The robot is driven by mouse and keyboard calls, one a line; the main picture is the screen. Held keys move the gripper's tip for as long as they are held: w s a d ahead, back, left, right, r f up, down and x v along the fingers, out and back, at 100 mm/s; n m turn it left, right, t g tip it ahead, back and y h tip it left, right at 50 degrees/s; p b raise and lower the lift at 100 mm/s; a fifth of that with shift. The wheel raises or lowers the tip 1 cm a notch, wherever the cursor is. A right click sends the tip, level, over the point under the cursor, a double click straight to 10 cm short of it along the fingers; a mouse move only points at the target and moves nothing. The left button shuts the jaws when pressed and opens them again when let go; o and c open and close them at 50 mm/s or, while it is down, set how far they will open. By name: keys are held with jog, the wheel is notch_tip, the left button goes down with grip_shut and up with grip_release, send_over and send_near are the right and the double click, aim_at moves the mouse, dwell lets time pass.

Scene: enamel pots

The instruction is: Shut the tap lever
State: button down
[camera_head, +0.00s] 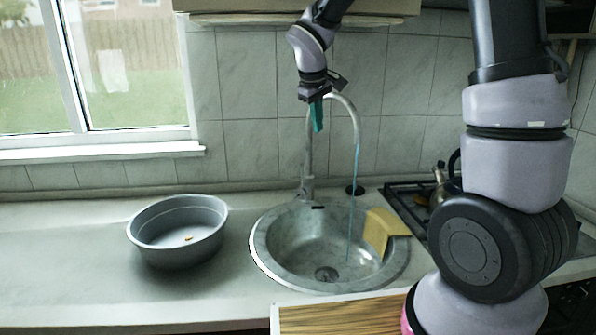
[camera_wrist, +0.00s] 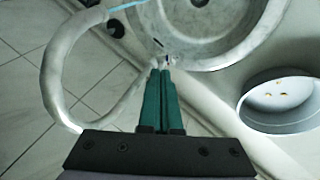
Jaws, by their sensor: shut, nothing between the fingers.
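The tap (camera_head: 357,125) is a tall grey gooseneck at the back of the round sink (camera_head: 262,250). A thin blue stream of water (camera_head: 352,210) runs from its spout into the sink. In the wrist view the tap's curved neck (camera_wrist: 50,85) is at the left and the stream (camera_wrist: 124,5) at the top. The tap lever is not clear; it may be a small part by the tap's base. My gripper (camera_head: 318,128) is shut and empty, pointing down in front of the neck. In the wrist view its teal fingertips (camera_wrist: 161,70) hide part of the tap's base.
A grey basin (camera_head: 175,255) with a small yellowish thing inside stands left of the sink, also in the wrist view (camera_wrist: 262,120). A yellow cloth or sponge (camera_head: 380,228) is at the sink's right. A kettle (camera_head: 440,188) stands on the hob. Counter at far left is clear.

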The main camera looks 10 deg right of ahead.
aim_at(302, 176)
jog(key=w+a+f+n, duration=0.4)
jog(key=w+a+f, duration=0.3)
jog(key=f, duration=0.4)
jog(key=shift+h, duration=0.4)
jog(key=x, duration=0.3)
jog(key=w+x, duration=0.1)
jog(key=x, duration=0.6)
jog(key=shift+w+d+r, duration=0.1)
jog(key=shift+w+r, duration=0.3)
jog(key=shift+w+d+n, duration=0.15)
jog(key=shift+w+n, duration=0.15)
jog(key=shift+d+r, duration=0.1)
